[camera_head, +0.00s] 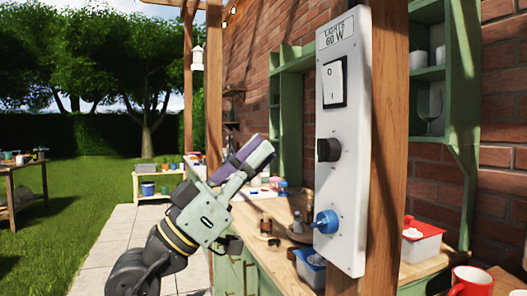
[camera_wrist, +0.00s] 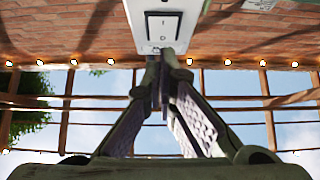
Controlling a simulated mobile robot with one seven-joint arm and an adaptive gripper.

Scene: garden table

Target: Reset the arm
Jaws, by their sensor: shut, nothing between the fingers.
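My gripper (camera_head: 262,145) is in the middle of the head view, to the left of a white control panel and apart from it. Its fingers are together with nothing between them; they also show closed in the wrist view (camera_wrist: 166,62). The panel (camera_head: 347,190) is fixed to a wooden post. It carries a label "LIGHTS 60 W", a white rocker switch (camera_head: 334,83) marked 0 and 1, a black knob (camera_head: 328,150) and a blue knob (camera_head: 326,221). In the wrist view the rocker switch (camera_wrist: 162,27) shows beyond the fingertips.
A wooden counter (camera_head: 275,225) with small bottles runs behind the panel. A red-lidded container (camera_head: 422,231) and a red mug (camera_head: 472,281) stand at the right. A wooden post (camera_head: 385,130) and a brick wall (camera_head: 500,150) limit the right side.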

